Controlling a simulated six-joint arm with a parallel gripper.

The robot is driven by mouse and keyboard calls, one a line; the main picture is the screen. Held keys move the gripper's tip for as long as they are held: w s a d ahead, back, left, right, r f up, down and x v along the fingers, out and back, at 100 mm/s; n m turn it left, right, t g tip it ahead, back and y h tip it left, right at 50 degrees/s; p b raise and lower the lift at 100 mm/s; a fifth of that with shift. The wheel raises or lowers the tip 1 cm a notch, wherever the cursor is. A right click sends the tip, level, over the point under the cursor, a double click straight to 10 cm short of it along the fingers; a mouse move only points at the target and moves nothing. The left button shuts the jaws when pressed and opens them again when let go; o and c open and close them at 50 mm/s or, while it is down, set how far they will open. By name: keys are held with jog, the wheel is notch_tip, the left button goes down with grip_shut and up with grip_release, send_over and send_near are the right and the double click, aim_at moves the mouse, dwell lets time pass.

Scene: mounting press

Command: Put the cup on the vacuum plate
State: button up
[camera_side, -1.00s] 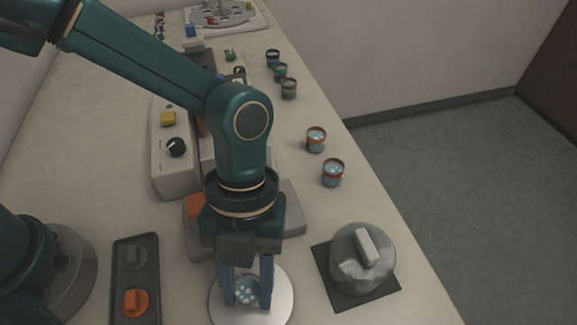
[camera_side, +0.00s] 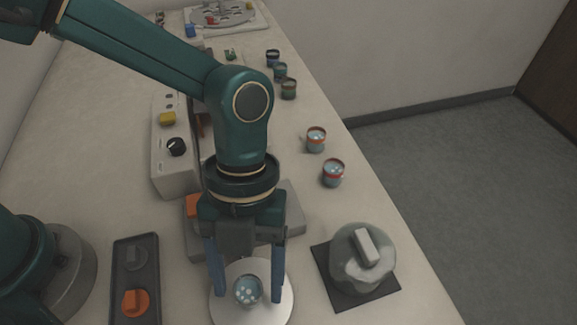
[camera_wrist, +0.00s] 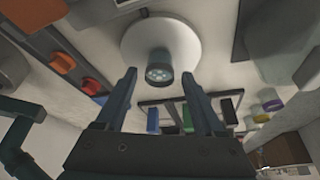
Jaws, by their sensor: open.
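The cup (camera_side: 247,290) is a small blue-grey cup with pale dots inside. It stands upright on the round white vacuum plate (camera_side: 276,309). In the wrist view the cup (camera_wrist: 159,70) sits on the plate (camera_wrist: 186,38), seen beyond my fingertips. My gripper (camera_side: 247,299) is above the plate with its blue fingers spread wide, one on each side of the cup. The fingers look clear of the cup. In the wrist view my gripper (camera_wrist: 158,75) is open with nothing held between its fingers.
A grey domed cover with a handle (camera_side: 363,262) stands on a dark mat right of the plate. A dark tray (camera_side: 136,262) with an orange knob lies left. Two orange-rimmed cups (camera_side: 333,173) stand near the table's right edge, with several others farther back.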

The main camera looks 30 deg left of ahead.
jog(key=w+a+r+n+t, duration=0.1)
jog(key=w+a+r+n, duration=0.25)
jog(key=r, duration=0.35)
jog(key=w+a+r+n+t, duration=0.2)
jog(key=a+r+n, duration=0.3)
jog(key=r, duration=0.1)
jog(key=s+a+n+t+y, duration=0.1)
jog(key=a+n+t, duration=0.2)
jog(key=a+n, duration=0.4)
jog(key=s+a+n+t, duration=0.2)
jog(key=a+n, duration=0.5)
jog(key=n, duration=0.9)
jog(key=shift+s+a+f+t+y, duration=0.35)
jog(key=shift+f+t+y, duration=0.1)
jog(key=shift+t, duration=0.45)
